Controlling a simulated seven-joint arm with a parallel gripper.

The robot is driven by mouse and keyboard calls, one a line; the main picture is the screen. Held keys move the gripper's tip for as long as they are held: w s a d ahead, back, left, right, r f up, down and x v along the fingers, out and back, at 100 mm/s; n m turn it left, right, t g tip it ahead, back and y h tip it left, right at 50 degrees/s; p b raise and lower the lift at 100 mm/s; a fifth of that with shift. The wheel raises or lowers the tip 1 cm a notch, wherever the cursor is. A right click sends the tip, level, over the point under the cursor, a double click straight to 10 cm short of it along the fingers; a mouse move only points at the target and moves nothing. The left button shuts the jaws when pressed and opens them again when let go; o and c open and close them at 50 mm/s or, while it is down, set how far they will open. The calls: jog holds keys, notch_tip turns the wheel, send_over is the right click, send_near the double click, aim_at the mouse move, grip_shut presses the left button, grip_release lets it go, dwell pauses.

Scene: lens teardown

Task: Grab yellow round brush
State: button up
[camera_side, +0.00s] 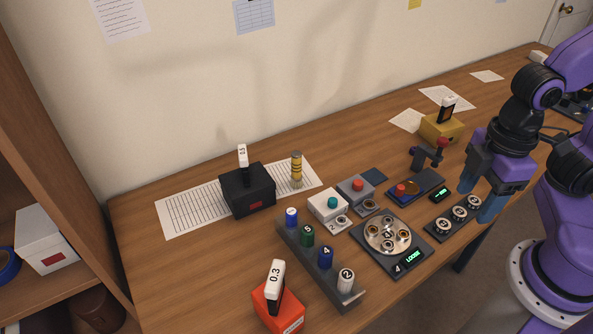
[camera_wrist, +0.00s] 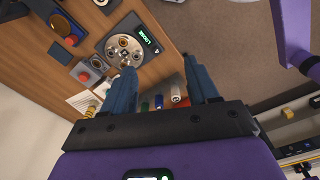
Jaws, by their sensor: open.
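A yellow round upright cylinder with dark bands (camera_side: 296,169), which looks like the yellow round brush, stands on the lined white sheet near the wall in the side view. Its bristles cannot be made out. A yellow piece at the left finger's edge in the wrist view (camera_wrist: 91,110) looks like the same thing, partly hidden. My gripper (camera_side: 480,192) is at the right, above the table's front edge, far from the cylinder. Its blue fingers are apart and nothing is between them; they also show in the wrist view (camera_wrist: 160,66).
A black box (camera_side: 247,190) stands left of the cylinder. A white button box (camera_side: 328,205), a grey button box (camera_side: 356,188) and a round lens plate (camera_side: 387,235) lie between it and my gripper. A rack of numbered cylinders (camera_side: 318,262) is in front. A yellow box (camera_side: 441,127) stands at the back right.

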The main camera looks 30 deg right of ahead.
jog(key=w+a+f+n+t+h, duration=0.2)
jog(key=w+a+n+h, duration=0.15)
jog(key=w, duration=0.55)
jog(key=w+a+f+n+t+h, duration=0.1)
jog(key=w+a+n+h, duration=0.3)
jog(key=w, duration=0.5)
jog(key=n+t+h, duration=0.3)
jog(key=n+t, duration=0.3)
send_near(298, 154)
jog(key=x, duration=0.6)
jog(key=shift+s+f, duration=0.15)
jog(key=shift+f, duration=0.15)
jog(key=shift+y, duration=0.25)
jog(key=shift+w+x, duration=0.25)
jog(key=shift+x, duration=2.85)
jog(key=shift+a, duration=0.2)
jog(key=shift+c, duration=0.2)
jog(key=shift+r, duration=0.1)
jog(key=c, duration=1)
